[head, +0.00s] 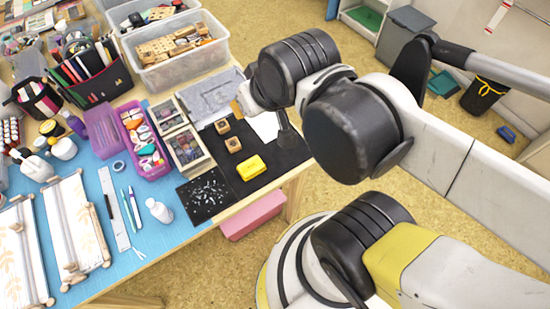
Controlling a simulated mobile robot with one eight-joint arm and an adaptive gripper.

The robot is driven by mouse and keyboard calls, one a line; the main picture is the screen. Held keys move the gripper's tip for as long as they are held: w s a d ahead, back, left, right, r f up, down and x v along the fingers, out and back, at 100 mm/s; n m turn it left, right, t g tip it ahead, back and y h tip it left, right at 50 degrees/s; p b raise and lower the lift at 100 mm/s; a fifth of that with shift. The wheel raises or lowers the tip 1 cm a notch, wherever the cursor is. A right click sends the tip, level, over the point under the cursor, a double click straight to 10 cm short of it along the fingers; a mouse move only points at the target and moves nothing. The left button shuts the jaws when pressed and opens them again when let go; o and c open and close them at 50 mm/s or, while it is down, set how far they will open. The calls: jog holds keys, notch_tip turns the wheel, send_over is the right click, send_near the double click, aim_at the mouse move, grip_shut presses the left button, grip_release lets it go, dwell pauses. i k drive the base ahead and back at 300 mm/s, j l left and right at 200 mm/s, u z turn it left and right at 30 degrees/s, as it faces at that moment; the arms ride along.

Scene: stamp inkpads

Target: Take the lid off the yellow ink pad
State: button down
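The yellow ink pad (251,168) is a small bright yellow block lying on a black mat (268,178) near the table's front right edge. It looks closed, but the seam between its lid and base is too small to make out. My arm reaches in from the right, above the mat's back right part. My gripper (284,128) is mostly hidden behind my arm links; only a dark part shows, up and to the right of the yellow pad and apart from it. Its fingers cannot be made out.
Two small wooden stamps (233,145) stand on the mat behind the pad. A dark speckled sheet (205,194) lies to its left. Boxes of stamps (187,148), a purple tray (143,140) and clear bins (182,50) stand farther left and back. A pink box (253,215) is below the table edge.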

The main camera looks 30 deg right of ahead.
aim_at(249, 168)
jog(key=j+z, duration=0.4)
jog(key=k+j+z, duration=0.15)
jog(key=j+z, duration=0.25)
jog(key=k+j+z, duration=0.15)
jog(key=j+z, duration=0.25)
jog(key=j, duration=0.15)
